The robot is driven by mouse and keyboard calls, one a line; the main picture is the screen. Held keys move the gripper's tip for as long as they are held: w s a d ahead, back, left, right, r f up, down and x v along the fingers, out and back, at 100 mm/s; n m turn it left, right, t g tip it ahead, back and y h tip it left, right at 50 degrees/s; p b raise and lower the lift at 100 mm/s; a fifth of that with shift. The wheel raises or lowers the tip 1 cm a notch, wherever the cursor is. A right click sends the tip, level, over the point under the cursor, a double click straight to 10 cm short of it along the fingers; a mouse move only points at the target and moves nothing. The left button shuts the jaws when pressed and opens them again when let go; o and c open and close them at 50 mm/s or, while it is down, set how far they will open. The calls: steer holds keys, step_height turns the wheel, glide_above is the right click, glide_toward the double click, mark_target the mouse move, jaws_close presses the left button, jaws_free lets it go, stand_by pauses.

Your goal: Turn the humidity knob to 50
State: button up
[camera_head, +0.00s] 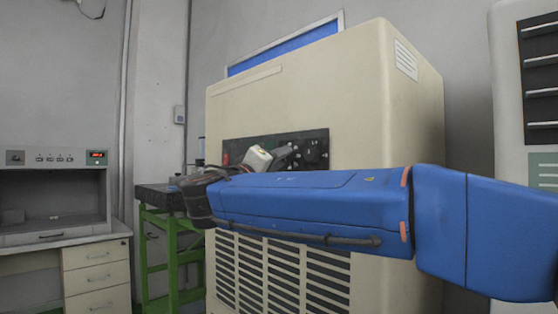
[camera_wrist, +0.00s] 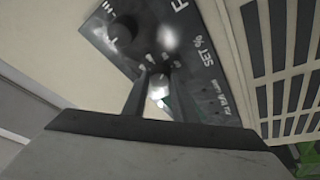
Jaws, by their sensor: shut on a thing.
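The dark control panel (camera_head: 245,146) is on the front of the beige cabinet, and it also shows tilted in the wrist view (camera_wrist: 205,70). My gripper (camera_head: 293,153) reaches the panel from the left in the head view. In the wrist view its two fingers (camera_wrist: 159,82) are shut on a round knob (camera_wrist: 158,86), one finger on each side. White lettering reading "SET %" is printed on the panel beside this knob. The knob's pointer and scale values cannot be read. A second dark knob (camera_wrist: 124,30) sits farther up the panel, clear of the fingers.
The beige cabinet (camera_head: 330,85) has a slatted vent (camera_head: 290,270) below the panel. My blue arm crosses in front of the cabinet. A green-framed table (camera_head: 172,250) and a desk with drawers (camera_head: 97,278) stand at left. Another pale cabinet (camera_head: 505,80) stands at right.

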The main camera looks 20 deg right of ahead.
steer(key=n+y, duration=0.1)
steer(key=n, duration=0.2)
steer(key=n+y, duration=0.1)
steer(key=n, duration=0.3)
steer(key=n+y, duration=0.2)
steer(key=n, duration=0.2)
steer(key=shift+s+r+g, duration=0.15)
steer(key=shift+r+g, duration=0.15)
steer(key=shift+r, duration=0.05)
steer(key=shift+n, duration=0.4)
steer(key=o, duration=1)
steer(key=shift+o, duration=0.2)
steer(key=v, duration=1.7)
steer(key=shift+s+r, duration=0.2)
steer(key=shift+r, duration=0.1)
steer(key=shift+a, duration=0.1)
